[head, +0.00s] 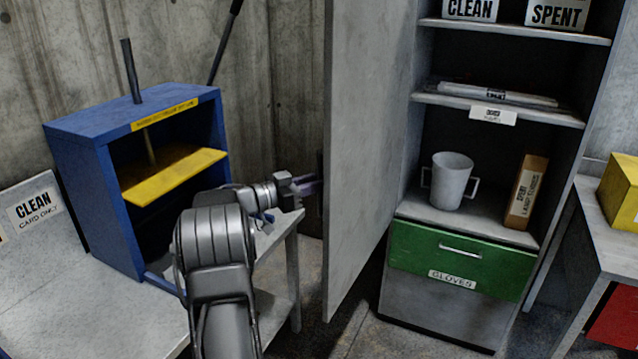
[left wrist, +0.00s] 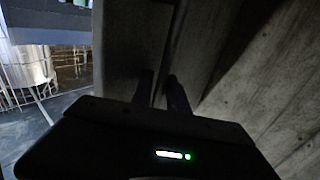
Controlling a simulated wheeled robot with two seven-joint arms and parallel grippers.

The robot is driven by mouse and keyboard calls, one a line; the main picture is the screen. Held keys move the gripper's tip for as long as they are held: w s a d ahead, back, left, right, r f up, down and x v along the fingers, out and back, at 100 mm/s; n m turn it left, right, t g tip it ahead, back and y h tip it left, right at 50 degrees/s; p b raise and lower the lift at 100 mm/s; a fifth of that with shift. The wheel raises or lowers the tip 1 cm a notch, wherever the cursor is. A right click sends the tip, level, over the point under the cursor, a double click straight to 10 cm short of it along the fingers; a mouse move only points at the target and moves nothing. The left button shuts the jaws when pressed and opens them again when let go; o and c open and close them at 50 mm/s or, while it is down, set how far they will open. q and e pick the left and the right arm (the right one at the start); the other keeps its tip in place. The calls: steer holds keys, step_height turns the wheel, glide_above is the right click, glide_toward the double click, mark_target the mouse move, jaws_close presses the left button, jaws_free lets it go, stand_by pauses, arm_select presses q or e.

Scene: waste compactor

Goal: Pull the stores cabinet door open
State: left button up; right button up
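The tall grey stores cabinet (head: 450,300) stands at the right of the head view. Its grey door (head: 365,150) stands swung well out, and the shelves inside show. My left gripper (head: 306,186) is at the outer side of the door, near its free edge. In the left wrist view, the two dark fingers (left wrist: 160,92) stand a little apart beside a dark upright bar (left wrist: 172,50), which looks like the door handle. The dimness hides whether they press on it. My right gripper is in neither view.
A blue press (head: 90,190) with a yellow plate stands on the grey bench (head: 60,300) at left. A white mug (head: 452,182) and a brown box (head: 525,190) stand on a cabinet shelf above a green drawer (head: 460,262). Another table (head: 610,240) stands at right.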

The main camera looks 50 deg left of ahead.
arm_select(q)
steer(key=shift+o, duration=1.3)
steer(key=shift+f, duration=0.15)
steer(key=shift+s, duration=0.1)
steer(key=shift+s+a+f, duration=0.1)
steer(key=shift+s, duration=0.05)
steer(key=b+v, duration=0.3)
steer(key=v, duration=0.4)
steer(key=shift+s+b, duration=0.2)
steer(key=shift+b, duration=0.1)
steer(key=shift+a, duration=0.1)
